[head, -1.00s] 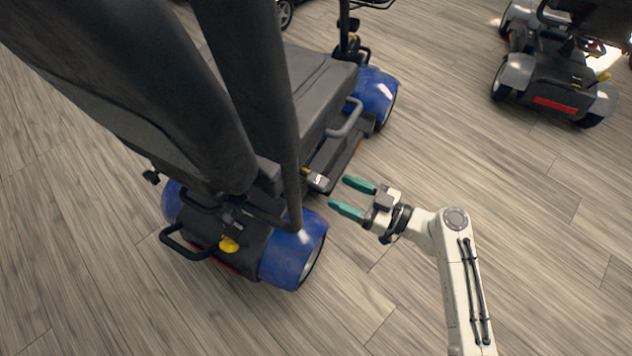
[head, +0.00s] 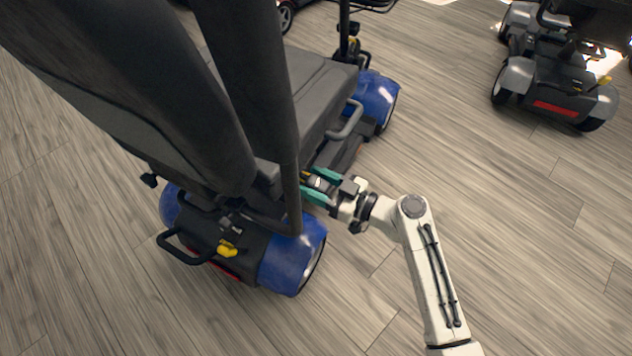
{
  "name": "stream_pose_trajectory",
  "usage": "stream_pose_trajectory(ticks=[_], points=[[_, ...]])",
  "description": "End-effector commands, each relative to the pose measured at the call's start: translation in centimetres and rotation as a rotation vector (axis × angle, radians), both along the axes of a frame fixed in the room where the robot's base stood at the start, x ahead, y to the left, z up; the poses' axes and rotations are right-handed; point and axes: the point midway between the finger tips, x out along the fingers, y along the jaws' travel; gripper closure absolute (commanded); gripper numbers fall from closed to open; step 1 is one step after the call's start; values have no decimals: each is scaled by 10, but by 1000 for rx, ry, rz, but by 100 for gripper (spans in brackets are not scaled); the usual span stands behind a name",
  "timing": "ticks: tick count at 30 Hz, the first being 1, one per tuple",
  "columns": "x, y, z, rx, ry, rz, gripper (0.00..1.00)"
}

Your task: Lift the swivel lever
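The swivel lever (head: 318,183) is a small grey-and-black handle with a pale label. It sticks out from under the seat on the right side of the blue scooter (head: 291,258). My gripper (head: 318,186) has its two teal fingers on either side of the lever, one beyond it and one nearer. The fingers are still spread apart, about as wide as before. The lever's inner end is hidden under the seat and behind the armrest tube. I cannot tell whether either finger touches it.
The seat backrest and armrest (head: 250,90) hang over the left of my gripper, with a dark tube close by. A grey loop handle (head: 346,122) stands beyond. Another scooter (head: 556,88) is at the far right. The wooden floor (head: 500,230) on the right is clear.

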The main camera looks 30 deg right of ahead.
Motion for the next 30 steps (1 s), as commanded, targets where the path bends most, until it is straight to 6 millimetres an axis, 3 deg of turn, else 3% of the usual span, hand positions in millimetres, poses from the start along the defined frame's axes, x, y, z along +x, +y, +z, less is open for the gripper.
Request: stream_pose_trajectory(ticks=[2, 16, 23, 30], points=[[0, 0, 0, 0, 0, 0, 55], [0, 0, 0, 0, 0, 0, 100], [0, 0, 2, -2, 3, 0, 100], [-1, 0, 18, -47, 67, 3, 100]])
